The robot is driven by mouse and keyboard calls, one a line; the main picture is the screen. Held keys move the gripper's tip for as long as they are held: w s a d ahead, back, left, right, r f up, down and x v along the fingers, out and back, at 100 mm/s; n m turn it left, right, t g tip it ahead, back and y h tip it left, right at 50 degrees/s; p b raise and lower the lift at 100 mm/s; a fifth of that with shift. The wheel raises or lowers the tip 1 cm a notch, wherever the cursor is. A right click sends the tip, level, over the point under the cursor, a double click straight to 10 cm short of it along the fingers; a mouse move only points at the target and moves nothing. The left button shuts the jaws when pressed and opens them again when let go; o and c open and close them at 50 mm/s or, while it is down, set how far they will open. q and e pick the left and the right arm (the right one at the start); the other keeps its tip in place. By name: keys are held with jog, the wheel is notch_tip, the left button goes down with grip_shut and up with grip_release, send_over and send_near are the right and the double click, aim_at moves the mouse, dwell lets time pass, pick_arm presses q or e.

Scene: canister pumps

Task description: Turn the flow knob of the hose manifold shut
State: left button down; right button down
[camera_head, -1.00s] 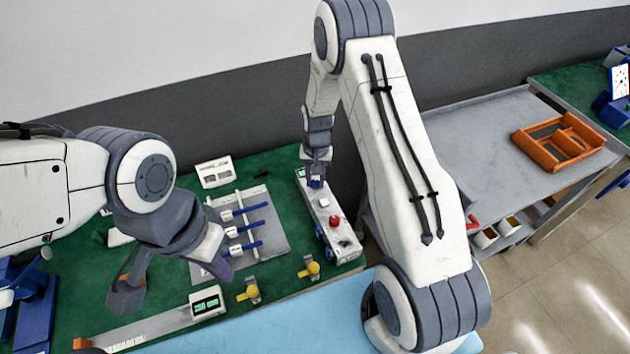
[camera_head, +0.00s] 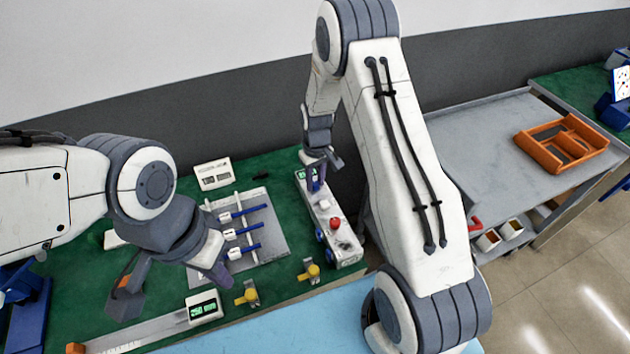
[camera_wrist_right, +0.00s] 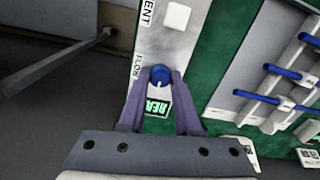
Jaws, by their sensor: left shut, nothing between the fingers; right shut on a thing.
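The hose manifold (camera_head: 323,210) appears to be the long white box at the back right of the green bench, with a red button (camera_head: 335,222) on top. In the right wrist view, its blue flow knob (camera_wrist_right: 160,76) sits beside the printed word FLOW. My right gripper (camera_head: 316,182) is over the manifold's far end. In the wrist view its two purple fingers (camera_wrist_right: 160,84) are shut on the knob, one on each side. My left gripper (camera_head: 220,278) is shut and empty above the bench, left of the yellow fittings.
A grey plate (camera_head: 262,250) with several blue rods in white holders lies left of the manifold. Two yellow fittings (camera_head: 309,271) (camera_head: 248,292) and a scale with a green display (camera_head: 204,307) are nearer the front. An orange tray (camera_head: 562,143) lies on the grey cart (camera_head: 480,140).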

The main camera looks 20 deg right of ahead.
aim_at(316, 183)
dwell(0.4)
jog(key=c, duration=0.6)
grip_release()
notch_tip(316, 183, up, 11)
jog(key=b, duration=0.1)
jog(key=shift+f+b, duration=0.2)
jog(key=shift+b, duration=0.15)
jog(key=shift+d, duration=0.1)
